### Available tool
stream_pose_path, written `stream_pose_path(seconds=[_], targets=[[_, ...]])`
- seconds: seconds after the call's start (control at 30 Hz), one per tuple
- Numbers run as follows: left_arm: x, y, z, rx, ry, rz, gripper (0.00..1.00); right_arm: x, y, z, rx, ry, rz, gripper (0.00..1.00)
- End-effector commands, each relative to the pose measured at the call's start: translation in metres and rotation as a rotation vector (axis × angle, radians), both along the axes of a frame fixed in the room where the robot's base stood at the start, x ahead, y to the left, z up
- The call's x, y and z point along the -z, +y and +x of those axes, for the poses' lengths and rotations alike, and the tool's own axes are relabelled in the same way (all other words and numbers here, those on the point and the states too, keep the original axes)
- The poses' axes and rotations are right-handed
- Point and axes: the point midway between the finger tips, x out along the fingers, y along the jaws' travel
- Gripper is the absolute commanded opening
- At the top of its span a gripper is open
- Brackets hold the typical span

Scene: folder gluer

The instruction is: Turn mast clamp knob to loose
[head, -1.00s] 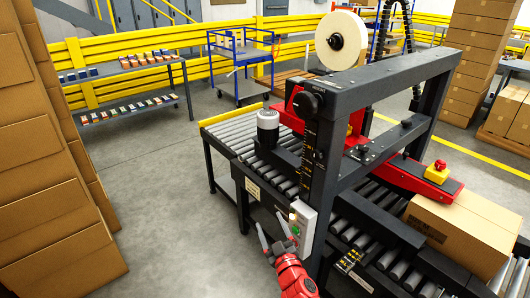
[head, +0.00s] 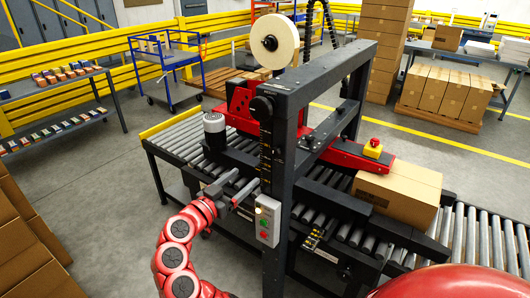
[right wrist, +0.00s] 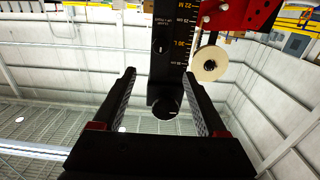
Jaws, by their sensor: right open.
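The mast clamp knob (head: 262,106) looks like the round black knob near the top of the dark mast (head: 278,200), above a scale strip. In the right wrist view a black knob (right wrist: 167,107) with a small white mark shows at the mast's end, framed between my fingers but beyond them. Its turn setting cannot be read.
The tape roll (head: 274,40) is above the mast. A carton (head: 398,192) lies on the conveyor to the right.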

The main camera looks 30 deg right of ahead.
Motion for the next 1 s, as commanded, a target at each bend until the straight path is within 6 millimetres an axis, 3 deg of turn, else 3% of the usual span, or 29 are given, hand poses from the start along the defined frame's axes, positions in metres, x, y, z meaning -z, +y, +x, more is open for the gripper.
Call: stream_pose_path(seconds=[0.3, 0.5, 0.7, 1.0], targets=[[-0.032, 0.0, 0.0, 0.0, 0.0, 0.0, 0.0, -0.006, -0.073, 0.029, 0.005, 0.004, -0.002, 0.75], [-0.047, 0.0, 0.0, 0.0, 0.0, 0.0, 0.0, -0.004, -0.111, 0.045, 0.001, 0.003, -0.002, 0.75], [-0.054, 0.0, 0.0, 0.0, 0.0, 0.0, 0.0, -0.002, -0.132, 0.055, -0.002, 0.003, -0.002, 0.75], [-0.054, 0.0, 0.0, 0.0, 0.0, 0.0, 0.0, 0.0, -0.137, 0.058, -0.006, 0.001, -0.003, 0.75]])
